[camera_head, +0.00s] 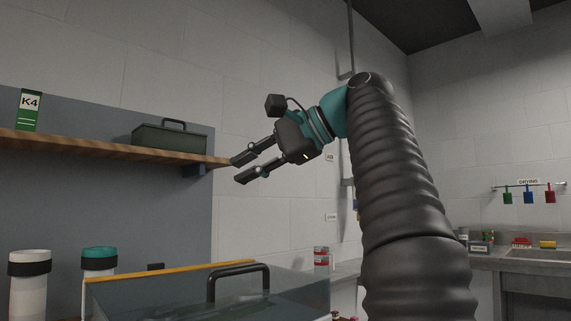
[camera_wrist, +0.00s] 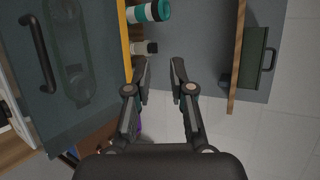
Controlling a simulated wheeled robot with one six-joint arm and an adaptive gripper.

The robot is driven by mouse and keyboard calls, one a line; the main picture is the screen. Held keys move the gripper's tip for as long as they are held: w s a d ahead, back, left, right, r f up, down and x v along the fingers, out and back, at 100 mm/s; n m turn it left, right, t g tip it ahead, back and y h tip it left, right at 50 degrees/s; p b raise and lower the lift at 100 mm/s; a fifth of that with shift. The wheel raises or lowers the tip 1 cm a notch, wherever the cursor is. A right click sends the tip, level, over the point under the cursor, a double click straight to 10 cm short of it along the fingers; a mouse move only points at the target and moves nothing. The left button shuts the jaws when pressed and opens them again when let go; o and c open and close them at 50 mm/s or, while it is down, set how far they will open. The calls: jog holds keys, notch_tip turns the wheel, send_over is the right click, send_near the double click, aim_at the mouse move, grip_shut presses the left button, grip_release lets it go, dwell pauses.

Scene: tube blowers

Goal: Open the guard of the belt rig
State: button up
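The belt rig's guard (camera_head: 200,292) is a smoky, see-through cover at the bottom of the head view, with an orange strip along its back edge and a black bar handle (camera_head: 238,272). It appears lowered over the rig. In the wrist view the guard (camera_wrist: 90,110) fills the left side, with its handle (camera_wrist: 38,55) at far left and a belt loop dimly visible through it. My gripper (camera_head: 238,170) is open and empty, in the air above the guard and clear of the handle. Its fingers (camera_wrist: 161,65) stand apart in the wrist view.
A wooden shelf (camera_head: 70,143) with a green toolbox (camera_head: 170,138) and a K4 box (camera_head: 29,110) is left of my gripper. White cylinders with a black band (camera_head: 28,285) and a teal top (camera_head: 99,263) stand behind the rig. A sink counter (camera_head: 530,258) is at right.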

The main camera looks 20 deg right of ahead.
jog(key=s+d, duration=0.4)
jog(key=s, duration=0.1)
jog(key=shift+d, duration=0.35)
dwell(0.4)
